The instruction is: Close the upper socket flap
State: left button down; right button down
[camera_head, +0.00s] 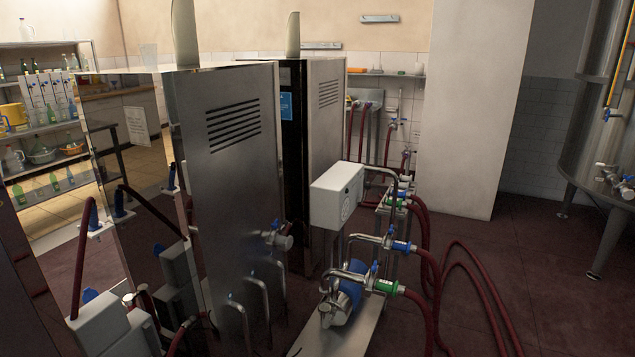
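Neither my left nor my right gripper shows in this view.
A pump unit with a white box (337,194), blue motor (350,290) and valves stands right of the cabinet. Red hoses (480,285) loop over the floor. A white-grey box (100,323) with pipes is at bottom left. Open floor lies towards the steel tank (600,130).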

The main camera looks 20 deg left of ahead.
aim_at(89, 295)
jog(key=i+l+u, duration=0.15)
jog(key=u, duration=0.3)
jog(key=i+l+u, duration=0.25)
jog(key=u, duration=0.2)
jog(key=i+l+u, duration=0.1)
jog(key=l+u, duration=0.2)
jog(key=u, duration=0.15)
jog(key=i+l+u, duration=0.1)
jog(key=l+u, duration=0.35)
jog(key=i+l+u, duration=0.15)
jog(key=l+u, duration=0.8)
jog(key=l, duration=0.3)
jog(key=i+u, duration=0.25)
jog(key=i, duration=0.55)
